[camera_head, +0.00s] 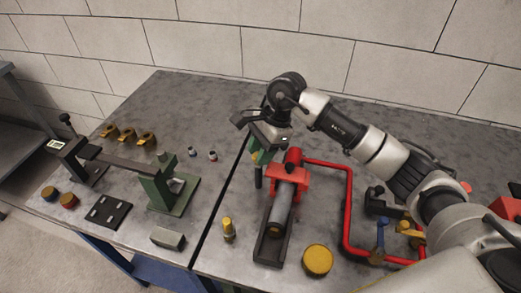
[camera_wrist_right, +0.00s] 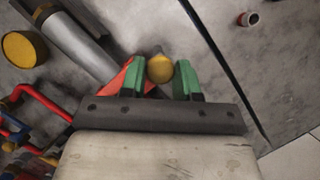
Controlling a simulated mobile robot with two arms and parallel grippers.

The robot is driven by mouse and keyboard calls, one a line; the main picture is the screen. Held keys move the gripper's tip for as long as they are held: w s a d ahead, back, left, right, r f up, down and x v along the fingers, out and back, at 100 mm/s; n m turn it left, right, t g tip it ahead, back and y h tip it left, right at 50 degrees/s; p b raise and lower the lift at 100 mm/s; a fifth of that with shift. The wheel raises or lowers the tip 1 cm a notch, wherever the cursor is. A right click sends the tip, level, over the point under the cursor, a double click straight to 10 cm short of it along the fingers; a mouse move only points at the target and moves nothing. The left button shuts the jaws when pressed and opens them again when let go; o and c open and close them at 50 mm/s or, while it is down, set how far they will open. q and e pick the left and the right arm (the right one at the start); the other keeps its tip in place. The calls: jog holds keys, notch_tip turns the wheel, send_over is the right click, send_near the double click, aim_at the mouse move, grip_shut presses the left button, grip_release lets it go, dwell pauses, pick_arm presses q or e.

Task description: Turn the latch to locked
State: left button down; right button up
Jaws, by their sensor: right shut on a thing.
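My right gripper (camera_head: 262,152) is over the middle of the bench, beside the red block (camera_head: 290,172) at the end of the grey cylinder (camera_head: 280,208). In the right wrist view its green fingers (camera_wrist_right: 160,78) are shut on a round yellow knob (camera_wrist_right: 160,69), which looks like the latch's handle. The knob stands close to the red block (camera_wrist_right: 128,77). My gripper and arm hide most of the latch in the head view, so its turned position cannot be told. My left gripper is not in view.
A red pipe (camera_head: 349,195) runs right of the cylinder. A yellow cap (camera_head: 317,260) and a small brass fitting (camera_head: 228,229) stand near the front edge. A green clamp stand (camera_head: 160,185) is on the left.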

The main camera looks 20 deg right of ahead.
jog(key=m+t+b, duration=0.1)
jog(key=m+b, duration=0.1)
jog(key=m, duration=0.1)
jog(key=shift+s+f+b, duration=0.1)
jog(key=shift+f+b, duration=0.05)
jog(key=shift+b, duration=0.25)
jog(key=m+t+b, duration=0.1)
jog(key=m+b, duration=0.1)
jog(key=m, duration=0.1)
jog(key=m+t+b, duration=0.1)
jog(key=m+b, duration=0.1)
jog(key=m, duration=0.1)
jog(key=shift+s+t+h+b, duration=0.15)
jog(key=shift+t+h+b, duration=0.15)
jog(key=shift+h, duration=0.1)
jog(key=m+b, duration=0.2)
jog(key=m+t+h+b, duration=0.1)
jog(key=m, duration=0.2)
jog(key=shift+a+m+h+b, duration=0.15)
jog(key=shift+m+h+b, duration=0.15)
jog(key=shift+b, duration=0.05)
jog(key=shift+s+r+m+t+h+b, duration=0.1)
jog(key=shift+m+t+h+b, duration=0.1)
jog(key=shift+m+h+b, duration=0.45)
jog(key=shift+r+m+t+h+b, duration=0.1)
jog(key=shift+m+t+b, duration=0.15)
jog(key=shift+m, duration=0.8)
jog(key=o, duration=0.9)
